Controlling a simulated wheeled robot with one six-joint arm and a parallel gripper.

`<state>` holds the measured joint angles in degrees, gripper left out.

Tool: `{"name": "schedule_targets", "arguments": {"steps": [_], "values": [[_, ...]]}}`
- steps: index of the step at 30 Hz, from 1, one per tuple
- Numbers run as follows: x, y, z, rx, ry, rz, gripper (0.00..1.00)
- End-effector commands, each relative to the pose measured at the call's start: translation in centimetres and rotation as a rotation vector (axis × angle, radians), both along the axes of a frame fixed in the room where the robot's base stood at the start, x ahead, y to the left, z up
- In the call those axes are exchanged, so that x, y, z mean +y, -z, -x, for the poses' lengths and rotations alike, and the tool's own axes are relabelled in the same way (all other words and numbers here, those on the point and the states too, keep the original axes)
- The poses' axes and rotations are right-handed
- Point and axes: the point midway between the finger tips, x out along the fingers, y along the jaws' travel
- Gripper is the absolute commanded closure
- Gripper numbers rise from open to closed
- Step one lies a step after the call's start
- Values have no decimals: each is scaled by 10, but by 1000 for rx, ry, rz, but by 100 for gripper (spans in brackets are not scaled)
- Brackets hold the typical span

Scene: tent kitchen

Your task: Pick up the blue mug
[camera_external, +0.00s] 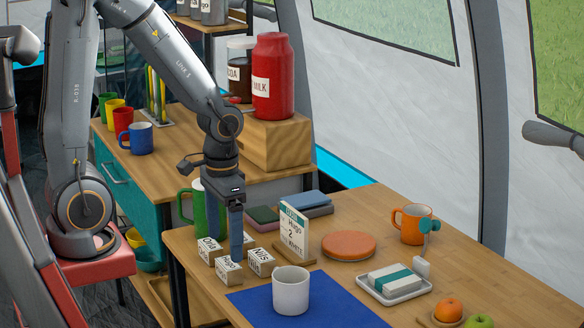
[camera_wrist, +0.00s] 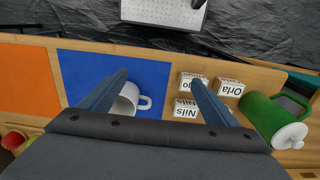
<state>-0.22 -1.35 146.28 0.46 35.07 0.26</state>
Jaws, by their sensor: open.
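The blue mug (camera_external: 136,138) stands upright at the front left of the back counter, beside a red mug. It is not visible in the wrist view. My gripper (camera_external: 237,234) points down over the front table, to the right of the blue mug and well away from it. In the wrist view my gripper (camera_wrist: 156,84) has its two fingers spread wide, with nothing held between them.
Below my gripper are small name blocks (camera_external: 230,271) and a white mug (camera_external: 291,290) on a blue mat (camera_external: 245,302). A green jug (camera_external: 188,210) stands behind them. Red (camera_external: 123,121), yellow (camera_external: 115,106) and green (camera_external: 105,97) mugs line up behind the blue one.

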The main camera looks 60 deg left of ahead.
Motion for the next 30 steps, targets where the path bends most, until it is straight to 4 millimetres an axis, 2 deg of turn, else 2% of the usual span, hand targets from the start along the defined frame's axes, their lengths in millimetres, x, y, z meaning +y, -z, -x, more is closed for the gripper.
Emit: {"name": "schedule_targets", "arguments": {"steps": [7, 17, 26, 30], "values": [[1, -43, -1, -7, 0, 0, 18], [2, -90, -2, -4, -3, 0, 18], [38, -103, -54, -33, -81, 7, 18], [66, -111, -85, -55, -130, 9, 18]]}}
